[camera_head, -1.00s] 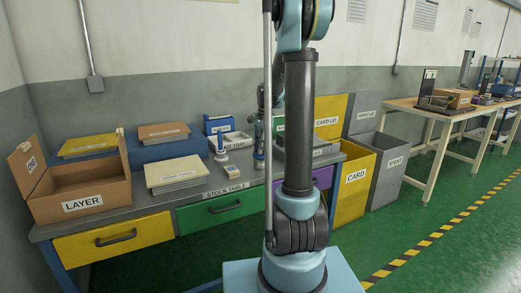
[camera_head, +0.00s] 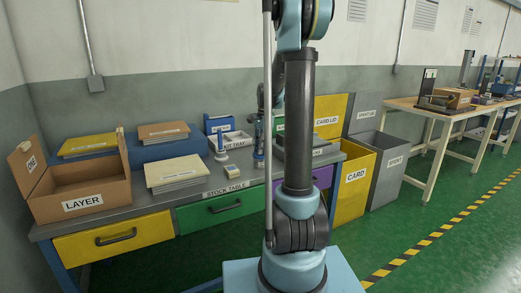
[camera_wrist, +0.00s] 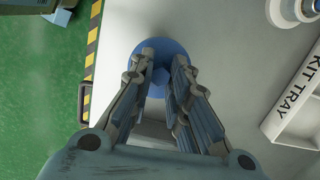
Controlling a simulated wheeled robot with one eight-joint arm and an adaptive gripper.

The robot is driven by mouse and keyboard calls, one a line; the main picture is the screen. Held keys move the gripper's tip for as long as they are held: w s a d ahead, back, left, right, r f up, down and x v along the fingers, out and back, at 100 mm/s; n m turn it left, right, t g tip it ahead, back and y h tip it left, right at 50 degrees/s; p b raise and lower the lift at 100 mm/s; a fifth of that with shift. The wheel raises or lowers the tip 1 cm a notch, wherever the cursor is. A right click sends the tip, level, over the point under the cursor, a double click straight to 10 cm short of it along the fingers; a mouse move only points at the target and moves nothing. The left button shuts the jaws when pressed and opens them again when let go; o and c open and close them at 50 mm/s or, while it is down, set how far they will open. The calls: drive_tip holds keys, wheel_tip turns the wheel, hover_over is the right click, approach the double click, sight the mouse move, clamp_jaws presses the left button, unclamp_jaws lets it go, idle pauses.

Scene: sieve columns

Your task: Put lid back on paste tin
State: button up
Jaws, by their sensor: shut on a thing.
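My gripper (camera_wrist: 160,88) shows in the wrist view with its two fingers closed around the middle of a round blue lid (camera_wrist: 177,52). The lid is seen from above, over the grey table top; I cannot tell if it touches the table. A white round thing (camera_wrist: 290,10), possibly the paste tin, is cut off at the top right of the wrist view. In the head view my arm hides much of the table's right part, and the gripper's fingertips are too small to make out. A small blue form (camera_head: 259,150) shows beside the arm there.
A white kit tray (camera_wrist: 299,105) lies right of the lid. The grey stock table (camera_head: 190,195) also bears an open layer box (camera_head: 82,203), a card stack (camera_head: 176,173) and a small block (camera_head: 232,172). A yellow-black stripe (camera_wrist: 93,45) shows left in the wrist view.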

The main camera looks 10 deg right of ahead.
idle(0.3)
drive_tip(key=o, duration=0.9)
drive_tip(key=shift+c, duration=0.2)
drive_tip(key=shift+o, duration=0.2)
drive_tip(key=o, duration=0.4)
drive_tip(key=shift+o, duration=0.2)
drive_tip(key=shift+r, duration=3.5)
drive_tip(key=shift+c, duration=0.2)
